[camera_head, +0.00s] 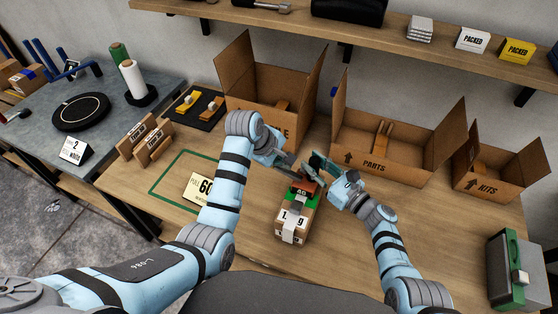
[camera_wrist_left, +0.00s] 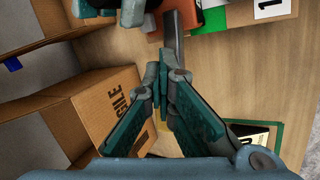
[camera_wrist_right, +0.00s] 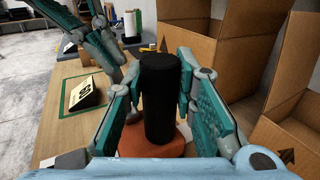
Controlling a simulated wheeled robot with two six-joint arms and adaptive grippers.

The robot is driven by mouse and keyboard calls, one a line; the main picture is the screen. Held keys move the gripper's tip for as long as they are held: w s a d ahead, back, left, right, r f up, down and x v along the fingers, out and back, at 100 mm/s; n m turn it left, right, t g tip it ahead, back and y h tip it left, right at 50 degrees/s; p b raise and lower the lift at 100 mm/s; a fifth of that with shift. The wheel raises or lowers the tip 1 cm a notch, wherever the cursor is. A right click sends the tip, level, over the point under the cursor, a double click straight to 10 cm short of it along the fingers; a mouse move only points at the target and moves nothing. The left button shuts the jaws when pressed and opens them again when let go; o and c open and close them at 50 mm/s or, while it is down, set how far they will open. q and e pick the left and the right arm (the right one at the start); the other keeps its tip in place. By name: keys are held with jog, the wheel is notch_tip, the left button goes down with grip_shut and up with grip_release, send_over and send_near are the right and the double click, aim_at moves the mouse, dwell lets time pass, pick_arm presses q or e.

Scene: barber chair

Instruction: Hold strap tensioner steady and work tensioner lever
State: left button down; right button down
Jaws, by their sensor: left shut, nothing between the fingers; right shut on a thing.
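The strap tensioner shows an orange-red body (camera_head: 300,184) on top of a strapped package (camera_head: 293,222). Its upright black handle (camera_wrist_right: 160,100) is between the fingers of my right gripper (camera_wrist_right: 160,85), which is shut on it; the orange base (camera_wrist_right: 150,142) shows below. My right gripper is also in the head view (camera_head: 322,172). My left gripper (camera_wrist_left: 163,72) is shut and empty, its fingertips close to a grey bar (camera_wrist_left: 173,38) that looks like the tensioner lever. I cannot tell whether they touch. In the head view my left gripper (camera_head: 288,162) is left of the tensioner.
Open cardboard boxes stand behind: one at the back left (camera_head: 240,98), the PARTS box (camera_head: 400,162) and the KITS box (camera_head: 490,188). A number card (camera_head: 198,187) stands on a green-outlined area to the left. A green case (camera_head: 508,270) is at right. The front right tabletop is clear.

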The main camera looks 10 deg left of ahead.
pick_arm(q)
jog(key=shift+a+f, duration=0.75)
jog(key=shift+f, duration=0.35)
dwell(0.9)
jog(key=shift+d, duration=0.1)
jog(key=shift+d+r, duration=0.25)
jog(key=shift+r, duration=0.2)
jog(key=shift+s+d+r, duration=0.1)
jog(key=shift+d+r, duration=0.4)
jog(key=shift+r, duration=0.1)
jog(key=shift+s+d+r, duration=0.1)
jog(key=shift+d+r, duration=0.2)
jog(key=shift+r, duration=0.25)
jog(key=shift+d+r, duration=0.25)
jog(key=shift+r, duration=0.25)
jog(key=r, duration=0.1)
jog(key=d+r, duration=0.1)
jog(key=r, duration=0.1)
jog(key=d+r, duration=0.1)
jog(key=shift+s+d+r, duration=0.15)
jog(key=shift+r, duration=0.05)
